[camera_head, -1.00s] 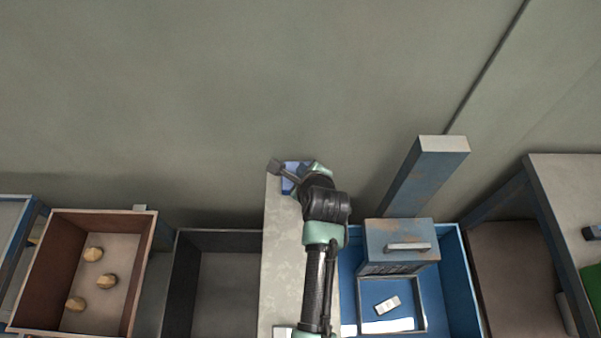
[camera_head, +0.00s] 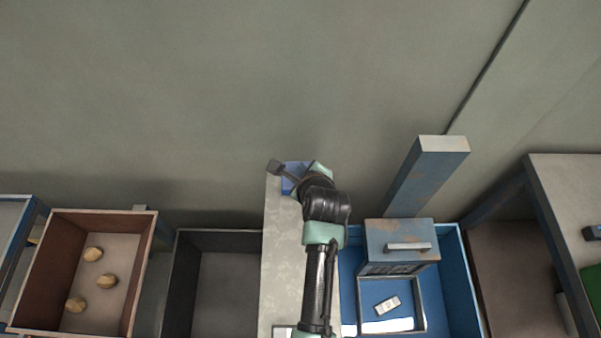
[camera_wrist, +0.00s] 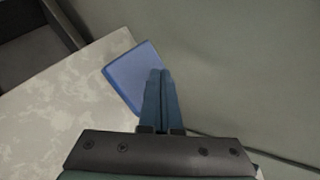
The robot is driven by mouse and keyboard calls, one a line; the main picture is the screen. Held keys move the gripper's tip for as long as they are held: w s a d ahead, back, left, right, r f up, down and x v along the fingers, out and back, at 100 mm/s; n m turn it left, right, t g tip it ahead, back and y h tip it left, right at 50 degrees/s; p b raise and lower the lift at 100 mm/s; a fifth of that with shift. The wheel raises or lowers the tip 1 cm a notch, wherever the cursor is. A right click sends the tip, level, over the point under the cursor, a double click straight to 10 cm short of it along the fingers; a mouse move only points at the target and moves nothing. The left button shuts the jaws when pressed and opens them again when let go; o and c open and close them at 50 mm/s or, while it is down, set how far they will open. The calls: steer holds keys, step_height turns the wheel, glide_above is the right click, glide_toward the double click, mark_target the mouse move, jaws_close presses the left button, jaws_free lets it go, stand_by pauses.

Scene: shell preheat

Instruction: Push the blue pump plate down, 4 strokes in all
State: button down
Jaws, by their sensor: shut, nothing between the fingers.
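The blue pump plate (camera_head: 290,184) sits at the far end of a pale speckled counter, partly hidden by my arm in the head view. In the wrist view the plate (camera_wrist: 136,76) is a flat blue square at the counter's corner. My gripper (camera_wrist: 160,74) is shut and empty, its two fingers side by side. The fingertips overlap the right part of the plate in the wrist view. I cannot tell whether they touch it. In the head view the fingers are hidden behind my wrist.
The pale counter (camera_head: 279,250) runs toward me. A dark open bin (camera_head: 226,285) stands to its left, with a brown crate (camera_head: 129,275) of several tan lumps beyond. To the right are a blue tray (camera_head: 459,290), a handled box (camera_head: 401,240) and a blue post (camera_head: 428,172).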

steer(key=shift+f, duration=0.1)
steer(key=shift+f, duration=0.35)
steer(key=shift+s+f+b, duration=0.15)
steer(key=shift+f+b, duration=1)
steer(key=shift+f, duration=0.7)
stand_by(1.4)
stand_by(0.3)
steer(key=shift+r+p, duration=2.2)
steer(key=shift+p, duration=0.1)
steer(key=shift+r, duration=0.1)
step_height(320, 180, up, 5)
steer(key=p, duration=0.5)
stand_by(0.9)
